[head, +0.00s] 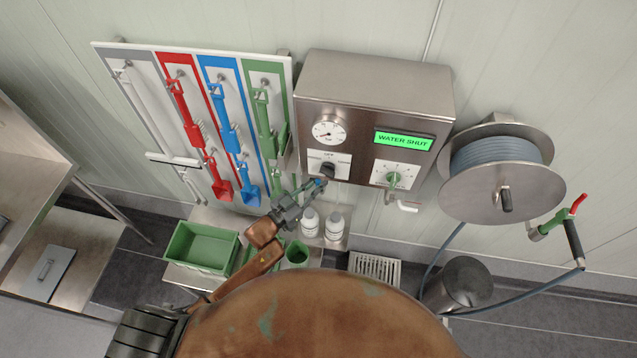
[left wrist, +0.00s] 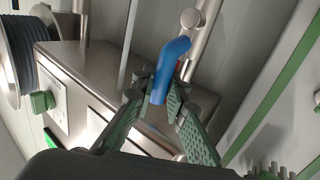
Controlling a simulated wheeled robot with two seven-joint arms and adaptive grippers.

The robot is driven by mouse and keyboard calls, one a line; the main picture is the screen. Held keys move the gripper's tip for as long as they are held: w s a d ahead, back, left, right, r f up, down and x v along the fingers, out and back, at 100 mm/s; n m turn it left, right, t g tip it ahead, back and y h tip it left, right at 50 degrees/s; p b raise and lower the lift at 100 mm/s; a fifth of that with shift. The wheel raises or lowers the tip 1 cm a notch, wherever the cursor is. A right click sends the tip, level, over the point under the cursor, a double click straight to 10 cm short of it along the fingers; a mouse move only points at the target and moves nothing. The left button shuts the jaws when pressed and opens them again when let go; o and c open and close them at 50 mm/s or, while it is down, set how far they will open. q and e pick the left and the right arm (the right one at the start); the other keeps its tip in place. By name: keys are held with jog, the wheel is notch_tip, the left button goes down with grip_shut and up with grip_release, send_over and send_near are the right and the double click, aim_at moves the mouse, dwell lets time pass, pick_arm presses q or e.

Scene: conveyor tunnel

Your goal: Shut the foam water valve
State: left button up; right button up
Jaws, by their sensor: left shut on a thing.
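The foam station (head: 375,100) is a steel box on the wall. Its green display (head: 404,139) reads "WATER SHUT". A blue valve handle (head: 320,183) shows at the lower edge of the box, partly hidden by my left gripper (head: 309,189). In the left wrist view the bent blue handle (left wrist: 172,62) sits between the green fingers of my left gripper (left wrist: 160,92), which are shut on it. A steel pipe with a round end stands behind the handle. My right gripper is not in view.
White bottles (head: 334,226) and a green bin (head: 202,248) stand below. A tool board (head: 200,120) hangs left, a hose reel (head: 500,180) right.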

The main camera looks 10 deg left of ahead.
pick_arm(q)
grip_shut()
jog(key=shift+a, duration=0.1)
jog(key=a+f+n+t+y+b, duration=0.3)
jog(key=n+t+y+b, duration=0.2)
jog(key=n+b, duration=0.3)
jog(key=a+f+n+t+y+b, duration=0.4)
jog(key=n+b, duration=0.4)
jog(key=n, duration=0.9)
jog(key=shift+f+t+y, duration=0.2)
jog(key=shift+t+y, duration=0.2)
jog(key=shift+y, duration=0.1)
jog(key=shift+a+b, duration=0.1)
jog(key=shift+b, duration=0.2)
jog(key=o, duration=0.8)
grip_release()
